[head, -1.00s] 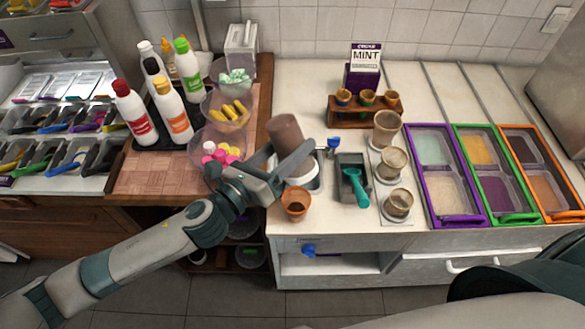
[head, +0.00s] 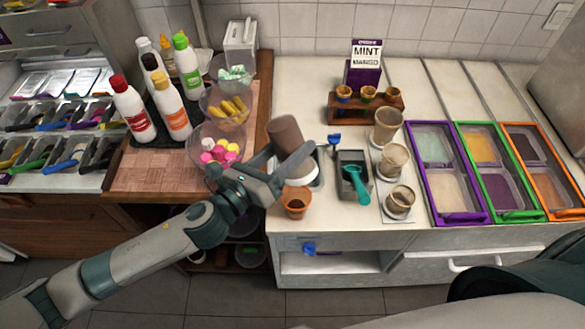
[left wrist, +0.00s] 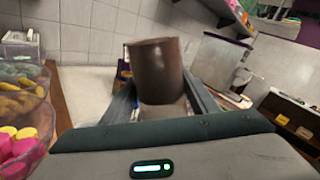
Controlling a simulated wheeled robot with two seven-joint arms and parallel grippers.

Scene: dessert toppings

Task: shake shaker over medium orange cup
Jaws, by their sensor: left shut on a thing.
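The shaker has a brown upper part (head: 285,131) and a white lower end (head: 298,171). My left gripper (head: 292,157) is shut on it and holds it leaning. In the left wrist view, the brown part (left wrist: 158,72) stands up between the two fingers. A small orange cup (head: 296,205) with dark contents sits at the counter's front left edge. In the head view, the shaker's white end shows just above this cup. I cannot tell the exact height between them. My right gripper does not show.
A grey holder (head: 353,185) with a teal scoop stands right of the cup. Several cups line up beyond it, including a front one (head: 399,201). Topping bowls (head: 216,140) and a red-capped bottle (head: 134,109) stand left. Framed topping trays (head: 446,207) are at right.

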